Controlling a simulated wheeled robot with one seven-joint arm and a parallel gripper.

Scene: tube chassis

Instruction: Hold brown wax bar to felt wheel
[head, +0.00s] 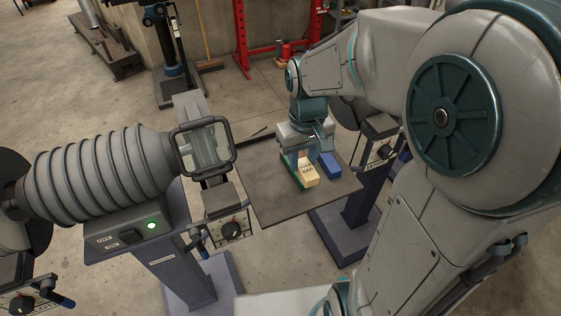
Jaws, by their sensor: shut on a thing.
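My gripper (307,145) points down over the small dark table and is shut on a bar. Only a reddish-brown bit of this bar (304,156) shows, and it looks like the brown wax bar. My gripper hides the rest, so I cannot tell whether it touches the table. A cream bar with printed letters (307,176) lies just in front, with a green bar (289,166) to its left and a blue bar (328,165) to its right. A dark round wheel (346,112) shows partly behind my arm. I cannot tell which wheel is felt.
A ribbed grey machine (110,178) with a lit green lamp stands on a pedestal at left. Its clear shield (205,148) rises near the left edge of the table (275,205). A dark rod (254,136) lies at the table's back. Open floor shows behind.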

